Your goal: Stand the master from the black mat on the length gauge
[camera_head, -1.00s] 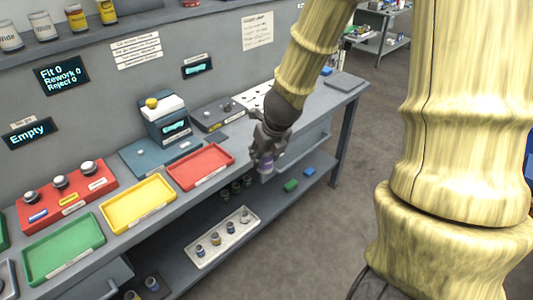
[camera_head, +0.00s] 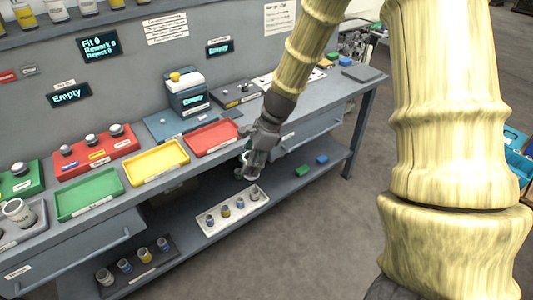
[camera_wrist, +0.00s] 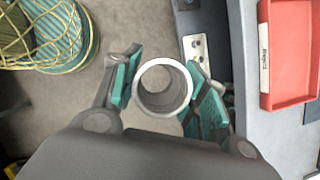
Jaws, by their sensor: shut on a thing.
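My gripper (camera_head: 250,160) is in front of the bench's front edge, near the right end of the red tray. In the wrist view my gripper (camera_wrist: 163,92) has its teal-padded fingers closed on both sides of a grey hollow cylinder (camera_wrist: 163,113), seen end-on with its round opening facing the camera. In the head view the cylinder is mostly hidden by the fingers. A blue-grey device with a lit screen (camera_head: 188,100), which may be the length gauge, stands on the bench behind the red tray. A dark flat mat (camera_head: 365,74) lies at the bench's far right end.
Red (camera_head: 212,139), yellow (camera_head: 157,163) and green (camera_head: 90,195) trays line the bench front. A white tray (camera_head: 245,211) and a black tray (camera_head: 160,267) with small cylinders sit on the lower shelf.

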